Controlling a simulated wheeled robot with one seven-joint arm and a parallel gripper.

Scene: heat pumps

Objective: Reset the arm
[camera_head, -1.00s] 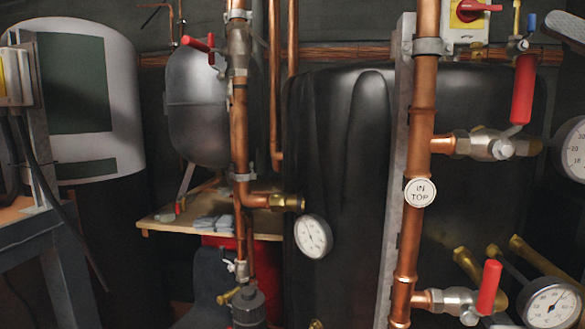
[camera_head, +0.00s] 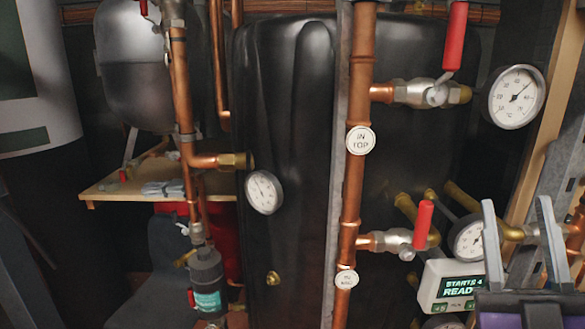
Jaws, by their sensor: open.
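My gripper (camera_head: 517,203) shows at the lower right of the head view. Its two grey fingers point up and stand apart, with nothing seen between them but the background pipework. A purple part (camera_head: 530,318) of my arm's end shows below the fingers at the bottom edge. The rest of my arm is out of view. The gripper overlaps the area beside a lower dial gauge (camera_head: 468,238) and a small display unit (camera_head: 452,285); I cannot tell whether it touches them.
A copper pipe (camera_head: 356,90) with an "IN TOP" tag runs upright before a dark tank (camera_head: 285,120). Red-handled valves (camera_head: 425,93) and a large gauge (camera_head: 516,97) stand right of it. A small shelf (camera_head: 100,189) and a grey vessel (camera_head: 130,75) are at left.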

